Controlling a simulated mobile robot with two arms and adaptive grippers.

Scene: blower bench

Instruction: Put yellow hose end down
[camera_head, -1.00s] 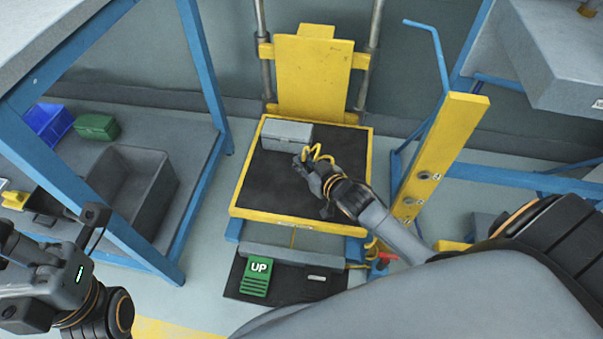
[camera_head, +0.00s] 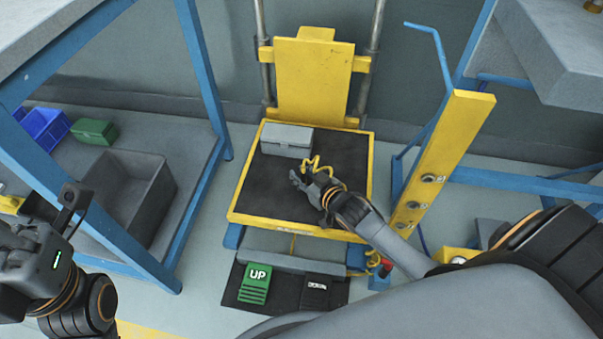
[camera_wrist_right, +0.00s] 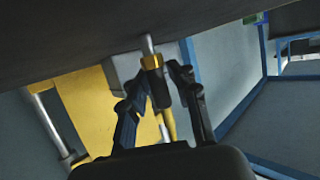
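The yellow coiled hose (camera_head: 322,168) runs at my right gripper (camera_head: 299,179), over the dark mat of the yellow-framed lift platform (camera_head: 262,207). In the right wrist view, the hose end (camera_wrist_right: 153,62), with a silver tip, a brass-coloured ring and a dark body, is between the fingers of the right gripper (camera_wrist_right: 160,78). The fingers look closed on its dark body. The silver tip reaches the edge of the dark surface; whether it touches is unclear. My left gripper (camera_head: 68,212) is at the left, off the platform; its fingers are hard to make out.
A grey box (camera_head: 287,140) sits at the platform's back left. A yellow post (camera_head: 443,160) with a blue hook stands to the right. A green UP pedal (camera_head: 255,284) lies in front. A shelf with a grey bin (camera_head: 160,205) is left. The platform's front left is clear.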

